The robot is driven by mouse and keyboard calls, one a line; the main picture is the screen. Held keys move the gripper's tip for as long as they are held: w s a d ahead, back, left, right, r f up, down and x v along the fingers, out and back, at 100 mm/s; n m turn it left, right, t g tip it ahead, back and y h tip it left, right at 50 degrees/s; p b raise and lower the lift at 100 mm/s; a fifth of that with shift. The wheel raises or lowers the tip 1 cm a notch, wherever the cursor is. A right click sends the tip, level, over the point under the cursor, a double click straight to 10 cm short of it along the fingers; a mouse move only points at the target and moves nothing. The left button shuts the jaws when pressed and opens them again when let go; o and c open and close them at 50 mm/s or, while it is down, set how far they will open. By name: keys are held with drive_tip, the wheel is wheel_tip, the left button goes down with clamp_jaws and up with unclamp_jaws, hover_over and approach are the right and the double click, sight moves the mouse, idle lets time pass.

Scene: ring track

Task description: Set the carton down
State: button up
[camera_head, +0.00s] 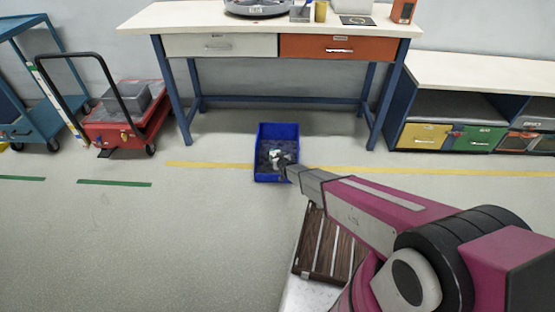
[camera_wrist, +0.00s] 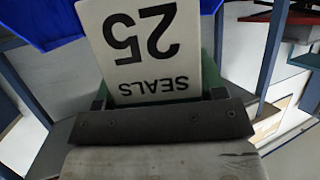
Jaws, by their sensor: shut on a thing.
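The carton (camera_wrist: 150,50) fills the middle of the wrist view. It has a white label reading "SEALS 25", upside down, with green showing at its sides. My gripper (camera_wrist: 158,95) is shut on it. In the head view my gripper (camera_head: 285,168) reaches toward the blue bin (camera_head: 263,172) on the floor, and only a small pale patch shows by its tip. Blue plastic (camera_wrist: 30,18) shows behind the carton in the wrist view. I cannot tell how high the carton is above the bin or whether they touch.
A workbench (camera_head: 175,18) with a grey and an orange drawer stands behind the bin. A red cart (camera_head: 118,130) is at the left and a low shelf unit (camera_head: 480,70) at the right. Open floor (camera_head: 180,235) with a yellow line (camera_head: 210,164) lies at left.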

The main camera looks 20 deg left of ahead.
drive_tip(key=shift+w+a+f, duration=0.35)
drive_tip(key=shift+w+f, duration=0.85)
drive_tip(key=shift+f, duration=0.2)
drive_tip(key=shift+w+a+f, duration=0.3)
drive_tip(key=shift+w+f, duration=0.9)
drive_tip(key=shift+f, duration=0.25)
drive_tip(key=shift+w+a+f, duration=0.35)
drive_tip(key=shift+w+f, duration=0.85)
drive_tip(key=shift+f, duration=0.2)
drive_tip(key=shift+f, duration=0.6)
drive_tip(key=o, duration=1)
drive_tip(key=shift+r, duration=0.1)
